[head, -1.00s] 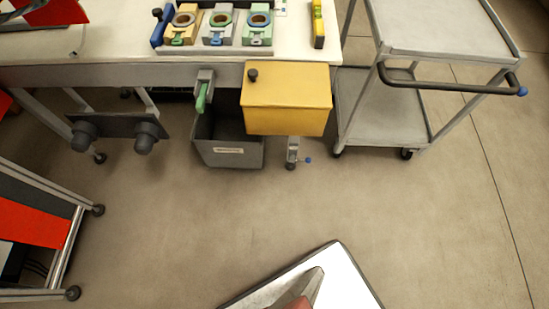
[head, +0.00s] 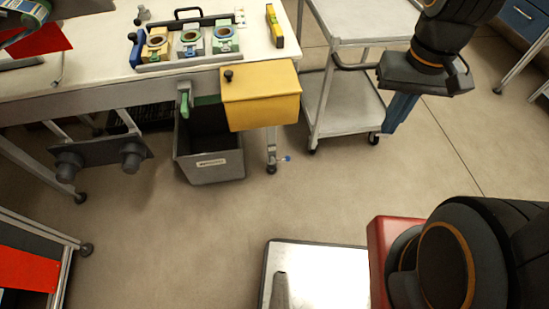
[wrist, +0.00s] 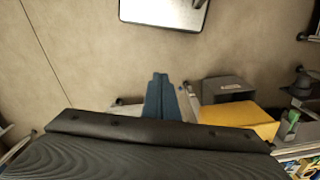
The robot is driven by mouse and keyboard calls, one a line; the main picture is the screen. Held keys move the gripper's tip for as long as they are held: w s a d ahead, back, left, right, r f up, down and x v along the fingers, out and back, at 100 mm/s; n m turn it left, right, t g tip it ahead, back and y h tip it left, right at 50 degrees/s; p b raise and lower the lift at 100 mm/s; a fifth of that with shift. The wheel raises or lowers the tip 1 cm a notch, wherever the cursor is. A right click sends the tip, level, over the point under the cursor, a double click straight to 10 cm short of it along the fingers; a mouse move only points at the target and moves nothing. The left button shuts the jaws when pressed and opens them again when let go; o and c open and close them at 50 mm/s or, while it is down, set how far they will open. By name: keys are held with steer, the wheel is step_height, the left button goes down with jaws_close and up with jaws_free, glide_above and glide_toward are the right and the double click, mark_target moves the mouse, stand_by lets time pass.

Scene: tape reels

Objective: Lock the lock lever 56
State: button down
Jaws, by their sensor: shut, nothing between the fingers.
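No number 56 is readable, so I cannot tell which lever bears it. A green lever (head: 184,102) hangs on a grey bracket at the table's front edge, left of the yellow box. A blue lever-like piece (head: 137,48) stands at the left end of the grey tray (head: 190,62) on the table. Three reel holders, including a green one (head: 225,38), sit in that tray. My gripper (head: 392,122) points down in front of the trolley, far right of the table and touching nothing. Its blue fingers also show in the wrist view (wrist: 160,90), shut and empty.
A yellow box (head: 262,98) juts from the table front, with a grey bin (head: 210,168) below left. A grey trolley (head: 345,105) stands right of the table, near my gripper. A red-panelled frame stands lower left.

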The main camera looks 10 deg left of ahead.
steer(key=w+d+f+n+t+h+b, duration=0.25)
steer(key=w+f+n+b, duration=0.5)
steer(key=w+f, duration=0.85)
steer(key=n+y+b, duration=0.5)
steer(key=n+b, duration=0.9)
steer(key=b, duration=0.2)
glide_above(288, 157)
steer(key=s+d, duration=0.2)
steer(key=d, duration=0.2)
step_height(288, 157, down, 35)
steer(key=shift+s+d+r+m+g, duration=0.15)
steer(key=shift+s+m+g, duration=0.1)
steer(key=shift+g, duration=0.2)
steer(key=shift+w, duration=0.1)
steer(key=b+x, duration=0.6)
steer(key=x, duration=0.8)
